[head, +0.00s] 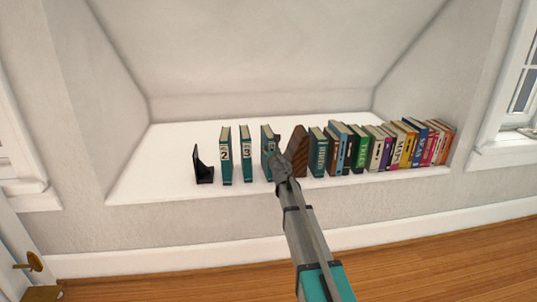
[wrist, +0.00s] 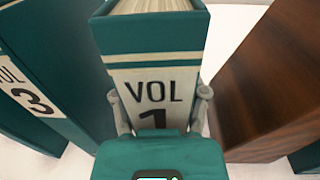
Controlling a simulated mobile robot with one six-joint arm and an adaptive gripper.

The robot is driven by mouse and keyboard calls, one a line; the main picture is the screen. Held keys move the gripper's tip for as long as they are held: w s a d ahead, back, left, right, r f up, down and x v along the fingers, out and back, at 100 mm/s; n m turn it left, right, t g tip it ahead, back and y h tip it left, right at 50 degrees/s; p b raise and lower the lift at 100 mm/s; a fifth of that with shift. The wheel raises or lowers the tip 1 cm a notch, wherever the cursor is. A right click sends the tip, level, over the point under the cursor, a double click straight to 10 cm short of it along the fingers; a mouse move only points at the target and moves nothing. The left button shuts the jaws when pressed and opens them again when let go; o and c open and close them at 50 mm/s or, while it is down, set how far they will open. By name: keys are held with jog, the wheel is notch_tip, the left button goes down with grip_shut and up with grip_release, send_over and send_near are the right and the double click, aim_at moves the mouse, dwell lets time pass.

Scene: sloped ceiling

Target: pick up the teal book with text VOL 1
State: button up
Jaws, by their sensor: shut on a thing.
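The teal book with text VOL 1 (wrist: 153,52) stands upright in the middle of the wrist view, its spine facing me. In the head view it (head: 266,136) stands on the white ledge, partly hidden by my arm. My gripper (wrist: 160,112) has one finger on each side of the spine and is shut on this book. In the head view my gripper (head: 280,170) is in front of the book's spine. The book's lower part is hidden behind my gripper in the wrist view.
The teal VOL 3 book (head: 246,154) stands to the left, with VOL 2 (head: 225,156) and a black bookend (head: 203,166) beyond it. A brown wooden bookend (wrist: 268,75) is close on the right. A row of colored books (head: 383,147) fills the ledge's right side.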

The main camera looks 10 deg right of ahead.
grip_shut()
jog(key=shift+r, duration=0.15)
